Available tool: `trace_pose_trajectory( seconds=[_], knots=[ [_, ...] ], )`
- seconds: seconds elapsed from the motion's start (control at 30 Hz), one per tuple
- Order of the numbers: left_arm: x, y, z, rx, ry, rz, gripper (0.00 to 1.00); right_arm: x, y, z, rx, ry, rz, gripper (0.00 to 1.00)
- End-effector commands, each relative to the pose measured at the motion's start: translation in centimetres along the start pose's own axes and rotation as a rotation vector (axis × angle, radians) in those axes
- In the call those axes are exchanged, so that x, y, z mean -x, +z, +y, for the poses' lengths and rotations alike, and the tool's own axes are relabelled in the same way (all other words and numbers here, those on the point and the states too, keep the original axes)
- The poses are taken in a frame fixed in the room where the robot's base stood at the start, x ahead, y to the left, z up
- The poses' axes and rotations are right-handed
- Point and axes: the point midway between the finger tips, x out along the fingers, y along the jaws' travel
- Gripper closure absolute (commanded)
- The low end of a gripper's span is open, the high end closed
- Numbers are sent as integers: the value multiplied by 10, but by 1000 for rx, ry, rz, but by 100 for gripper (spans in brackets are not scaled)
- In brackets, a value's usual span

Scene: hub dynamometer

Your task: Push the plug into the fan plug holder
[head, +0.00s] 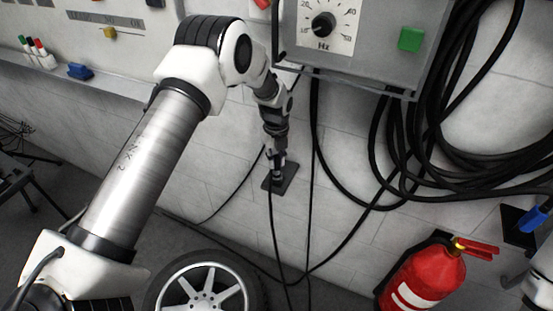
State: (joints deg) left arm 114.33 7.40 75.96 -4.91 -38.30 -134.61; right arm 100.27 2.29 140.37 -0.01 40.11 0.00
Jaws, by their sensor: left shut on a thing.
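My left gripper (278,172) is shut on the plug, right in front of a small dark plate on the white block wall. The plug itself is small and mostly hidden by the fingers; a black cable hangs straight down from it. The dark plate (289,183), which looks like the fan plug holder, shows around the fingers at its right and lower edges. I cannot tell whether the plug is touching the holder or inside it. My right gripper is not in view; a white and grey arm part shows at the right edge.
A grey control box with an Hz dial (323,24) and green button (411,39) hangs above right. Thick black cable coils (425,150) fill the right wall. A red fire extinguisher (424,280) and a wheel (203,289) stand below. A blue plug-like piece (533,218) is far right.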

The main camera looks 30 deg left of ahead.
Motion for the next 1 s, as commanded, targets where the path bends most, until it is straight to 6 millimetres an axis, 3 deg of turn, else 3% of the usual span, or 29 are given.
trace_pose_trajectory(
  seconds=[0.57,1.0],
  knots=[
    [0,1,-1,0,0,0,100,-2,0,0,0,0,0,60],
    [-14,1,-1,0,0,0,100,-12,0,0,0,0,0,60]
  ],
)
